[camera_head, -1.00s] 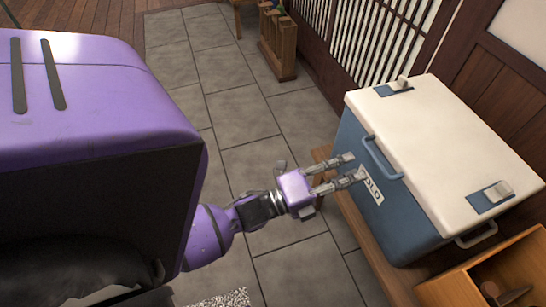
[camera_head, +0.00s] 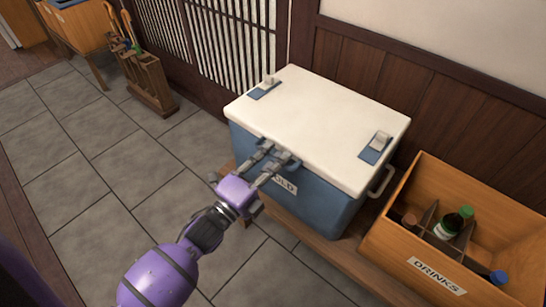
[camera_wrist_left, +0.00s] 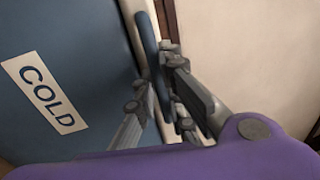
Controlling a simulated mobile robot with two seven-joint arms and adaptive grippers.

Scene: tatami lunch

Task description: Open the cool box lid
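The cool box has a blue body (camera_head: 325,207) with a white "COLD" label and a white lid (camera_head: 318,120), which lies flat and closed. Two blue latch plates with pale knobs (camera_head: 381,140) sit near opposite ends of the lid. My left gripper (camera_head: 275,156) is at the blue handle on the box's front, near the lid edge. In the left wrist view the handle (camera_wrist_left: 147,42) runs between the fingers of my left gripper (camera_wrist_left: 158,75), which stand apart; whether they touch it is unclear. My right gripper is out of view.
The box stands on a low wooden bench (camera_head: 297,238). A wooden "DRINKS" crate (camera_head: 399,268) with bottles is close to its right. A wall and lattice screen (camera_head: 235,50) stand behind. An umbrella stand (camera_head: 150,82) is at the left; tiled floor (camera_head: 90,190) is clear.

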